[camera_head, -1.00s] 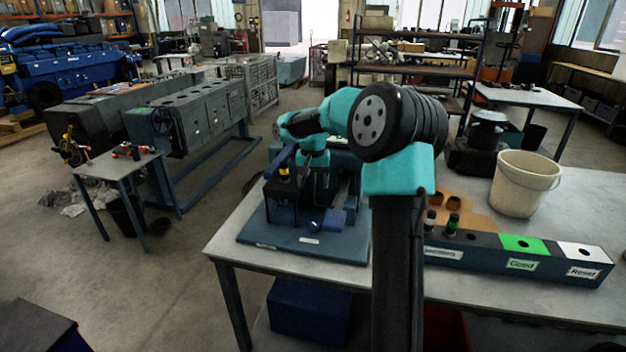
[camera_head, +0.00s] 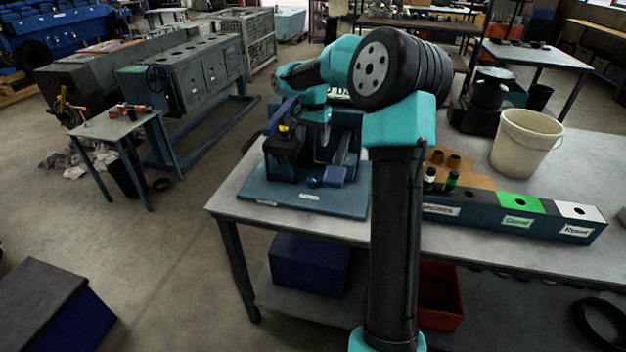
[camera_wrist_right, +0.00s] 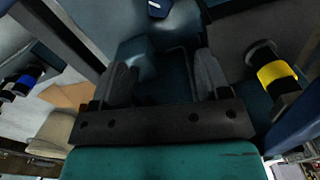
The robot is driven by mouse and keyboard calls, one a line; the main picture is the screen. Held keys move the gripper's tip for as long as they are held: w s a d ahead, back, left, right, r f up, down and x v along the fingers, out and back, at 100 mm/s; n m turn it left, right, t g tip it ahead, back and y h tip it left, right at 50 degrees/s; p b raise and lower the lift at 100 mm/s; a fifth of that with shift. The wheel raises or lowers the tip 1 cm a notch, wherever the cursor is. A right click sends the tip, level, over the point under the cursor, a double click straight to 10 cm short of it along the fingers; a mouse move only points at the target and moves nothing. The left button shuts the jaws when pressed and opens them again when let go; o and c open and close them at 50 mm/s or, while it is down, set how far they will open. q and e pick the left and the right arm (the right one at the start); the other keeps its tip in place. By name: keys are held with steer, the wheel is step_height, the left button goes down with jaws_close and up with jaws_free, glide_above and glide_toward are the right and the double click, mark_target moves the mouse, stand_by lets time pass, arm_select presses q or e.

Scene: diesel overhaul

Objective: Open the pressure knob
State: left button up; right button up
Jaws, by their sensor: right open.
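A dark blue test stand (camera_head: 285,197) sits on the table's left part. At its front are a small blue round part (camera_head: 313,182) and a blue block (camera_head: 333,176); I cannot tell for sure which is the pressure knob. My right gripper (camera_head: 323,150) reaches down over the stand, close behind these parts. In the right wrist view its two dark fingers (camera_wrist_right: 165,80) are apart with nothing visible between them. A blue block (camera_wrist_right: 135,55) lies close by the left finger; contact is unclear. My left gripper is out of view.
A blue lever (camera_head: 281,116) rises at the stand's left, above a yellow-ringed part (camera_head: 284,129). Right of my arm stand a sorting box (camera_head: 480,212) with green and white top sections, dark cylinders (camera_head: 452,180) and a cream bucket (camera_head: 526,143).

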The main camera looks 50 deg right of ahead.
mark_target(313, 179)
steer(key=shift+f, duration=0.15)
step_height(313, 179, down, 17)
steer(key=shift+f, duration=0.1)
stand_by(0.8)
steer(key=shift+c, duration=0.3)
steer(key=c, duration=0.8)
steer(key=shift+n, duration=2.3)
steer(key=shift+c, duration=0.2)
steer(key=o, duration=0.9)
